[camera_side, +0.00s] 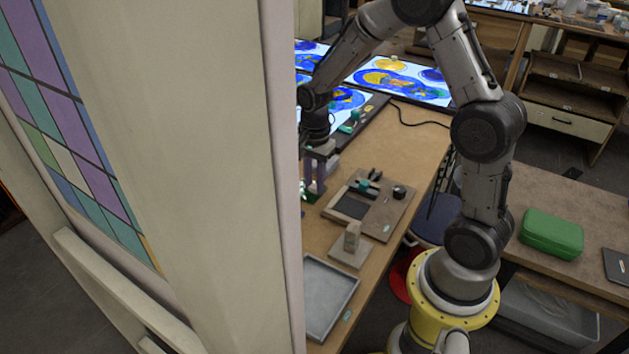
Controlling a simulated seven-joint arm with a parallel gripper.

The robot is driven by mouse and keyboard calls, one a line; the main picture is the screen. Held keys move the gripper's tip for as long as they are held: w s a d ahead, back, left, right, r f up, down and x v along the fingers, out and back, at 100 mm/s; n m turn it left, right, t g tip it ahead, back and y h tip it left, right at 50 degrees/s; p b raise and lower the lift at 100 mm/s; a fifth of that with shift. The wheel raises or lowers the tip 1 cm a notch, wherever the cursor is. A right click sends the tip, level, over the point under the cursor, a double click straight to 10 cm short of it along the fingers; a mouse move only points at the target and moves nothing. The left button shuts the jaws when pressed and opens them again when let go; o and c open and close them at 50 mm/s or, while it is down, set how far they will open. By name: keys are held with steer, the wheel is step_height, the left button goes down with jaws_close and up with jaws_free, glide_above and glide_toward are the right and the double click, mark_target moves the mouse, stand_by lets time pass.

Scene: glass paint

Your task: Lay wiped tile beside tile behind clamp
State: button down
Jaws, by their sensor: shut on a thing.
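My gripper (315,182) points down over the left part of the wooden bench, close to the pale post that cuts off the view. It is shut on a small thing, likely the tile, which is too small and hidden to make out. A brown board (378,222) lies to the right of and nearer than the gripper. It carries a dark square pad (350,207), a teal and black piece that looks like the clamp (367,184), and a round black knob (399,192). I cannot make out a separate tile behind the clamp.
A small block stands on a plate (350,247) in front of the board. A grey tray (328,295) lies nearer. Small green-white items (304,192) sit beside the gripper. Lit panels with blue and yellow glass (400,82) are at the back. Bare bench (410,140) lies behind the board.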

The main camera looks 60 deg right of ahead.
steer(key=shift+f, duration=0.1)
steer(key=c, duration=0.6)
jaws_free()
step_height(320, 180, up, 19)
steer(key=s+a+t, duration=0.2)
steer(key=a, duration=0.1)
steer(key=s+a+n+t, duration=0.1)
steer(key=s+n, duration=0.4)
steer(key=n, duration=0.1)
steer(key=s+a+n+t, duration=0.1)
steer(key=s+a+n, duration=0.1)
steer(key=s+n, duration=0.4)
steer(key=s+a+n+t, duration=0.1)
steer(key=s+a+n, duration=0.1)
steer(key=s+n, duration=0.4)
steer(key=shift+s+f+t, duration=0.2)
steer(key=shift+f+t, duration=0.1)
steer(key=shift+f, duration=0.1)
